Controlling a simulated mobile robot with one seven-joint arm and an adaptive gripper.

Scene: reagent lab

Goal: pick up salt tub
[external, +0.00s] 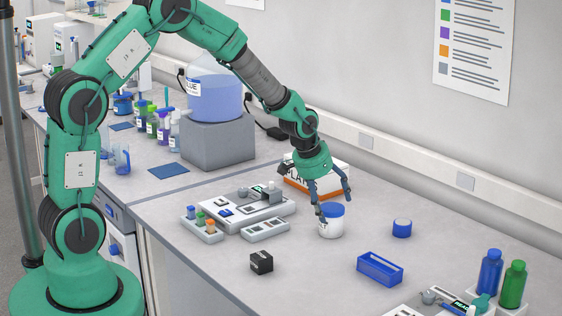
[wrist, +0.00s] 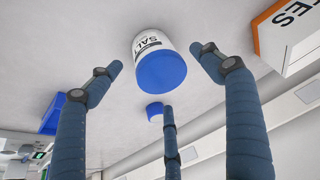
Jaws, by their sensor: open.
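The salt tub (external: 331,221) is a white tub with a blue lid and stands upright on the bench in the external view. In the wrist view the salt tub (wrist: 158,62) shows its "SALT" label and blue lid, ahead of the fingers. My gripper (external: 328,203) is just above and around the tub's top in the external view. In the wrist view its blue-grey fingers (wrist: 160,70) are spread open, with the tub between the two outer ones. I cannot tell whether any finger touches the tub.
An orange-and-white box (external: 318,178) stands close behind the tub. A small blue round item (external: 402,228) and a blue open tray (external: 380,269) lie to the right. A grey rack (external: 265,229) is close on the left, a black cube (external: 261,263) in front.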

